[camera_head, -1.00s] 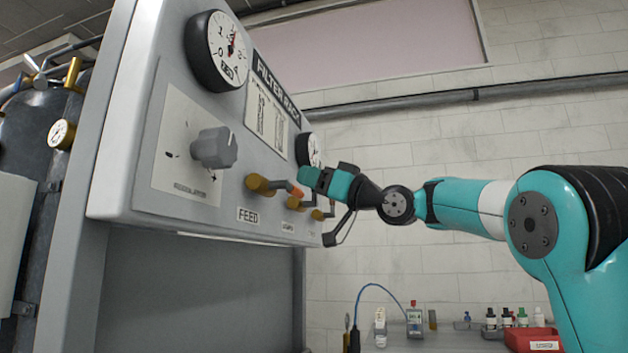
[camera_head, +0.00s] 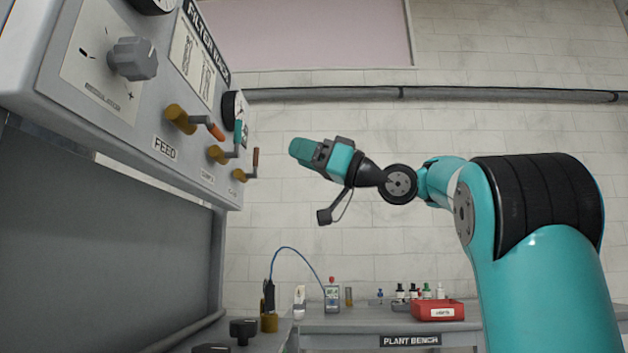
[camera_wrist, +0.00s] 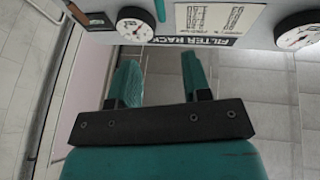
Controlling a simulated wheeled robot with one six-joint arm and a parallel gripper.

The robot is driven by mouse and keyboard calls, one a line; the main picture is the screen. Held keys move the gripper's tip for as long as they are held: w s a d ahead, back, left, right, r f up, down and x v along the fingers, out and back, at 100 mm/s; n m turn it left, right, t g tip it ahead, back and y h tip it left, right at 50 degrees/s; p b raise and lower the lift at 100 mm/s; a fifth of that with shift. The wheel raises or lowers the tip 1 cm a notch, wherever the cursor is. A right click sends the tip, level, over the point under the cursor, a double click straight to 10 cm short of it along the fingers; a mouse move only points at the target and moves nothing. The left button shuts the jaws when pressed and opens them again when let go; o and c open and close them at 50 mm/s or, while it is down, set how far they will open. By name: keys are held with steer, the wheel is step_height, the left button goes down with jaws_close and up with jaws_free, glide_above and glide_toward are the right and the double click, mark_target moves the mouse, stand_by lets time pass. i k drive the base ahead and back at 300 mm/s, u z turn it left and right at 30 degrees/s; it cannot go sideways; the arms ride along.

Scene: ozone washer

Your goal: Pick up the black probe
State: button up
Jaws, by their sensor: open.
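The black probe (camera_head: 269,296) stands upright in the camera_head view, in a brass-coloured holder (camera_head: 269,322) at the left end of the bench. A blue cable (camera_head: 297,250) arches from its top to a small grey meter (camera_head: 332,297). My gripper (camera_head: 298,151) is raised well above the bench, beside the filter rack panel and apart from the probe. In the camera_wrist view its two teal fingers (camera_wrist: 160,80) stand apart with nothing between them. The probe does not show in that view.
The filter rack (camera_head: 120,100) with its knob, valve levers and gauges rises at the left. The plant bench (camera_head: 360,325) holds a red bin (camera_head: 437,310), several small bottles and a white bottle (camera_head: 299,302). Open air lies between my gripper and the bench.

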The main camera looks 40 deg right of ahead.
mark_target(270, 288)
steer(key=k, duration=1)
